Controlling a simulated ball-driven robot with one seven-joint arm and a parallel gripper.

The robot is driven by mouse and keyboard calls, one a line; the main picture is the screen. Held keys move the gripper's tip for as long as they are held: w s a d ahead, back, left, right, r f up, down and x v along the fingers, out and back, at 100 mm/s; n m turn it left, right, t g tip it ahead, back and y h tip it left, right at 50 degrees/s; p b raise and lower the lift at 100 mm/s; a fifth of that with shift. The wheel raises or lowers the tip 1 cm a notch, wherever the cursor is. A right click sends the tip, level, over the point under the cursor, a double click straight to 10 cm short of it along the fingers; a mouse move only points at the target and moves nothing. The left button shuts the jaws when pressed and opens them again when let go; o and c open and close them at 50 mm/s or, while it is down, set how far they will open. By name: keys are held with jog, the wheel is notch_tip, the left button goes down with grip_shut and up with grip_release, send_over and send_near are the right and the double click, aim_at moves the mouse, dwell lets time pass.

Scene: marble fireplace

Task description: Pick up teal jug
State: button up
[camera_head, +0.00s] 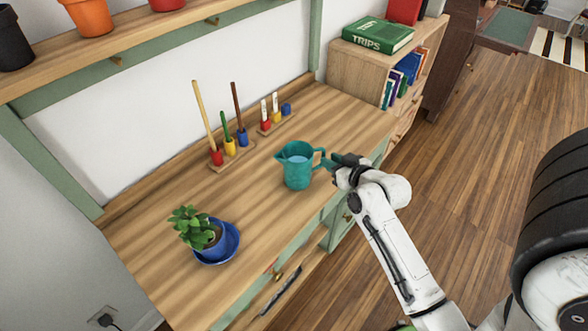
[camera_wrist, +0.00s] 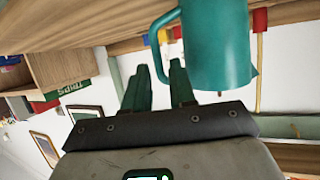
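The teal jug (camera_head: 297,170) stands upright on the wooden worktop, with its handle to the right, facing my gripper. Something pale blue shows inside its top. My gripper (camera_head: 331,163) is at the handle side of the jug. In the wrist view the jug (camera_wrist: 215,45) fills the upper middle, and its handle shows in line with the gap between my fingers (camera_wrist: 159,80). The two dark green fingers are apart, so the gripper is open. Whether they touch the handle cannot be told.
The worktop (camera_head: 150,245) also holds a potted plant (camera_head: 203,232) on a blue saucer, a stand of colored pegs (camera_head: 230,150) and a smaller stand (camera_head: 276,120). A bookshelf (camera_head: 360,75) stands behind. Flower pots (camera_head: 88,17) sit on a shelf above.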

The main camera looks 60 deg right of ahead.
aim_at(296, 157)
jog(key=shift+p+x, duration=0.4)
jog(key=shift+x, duration=3.15)
jog(key=shift+s+d, duration=0.1)
grip_shut()
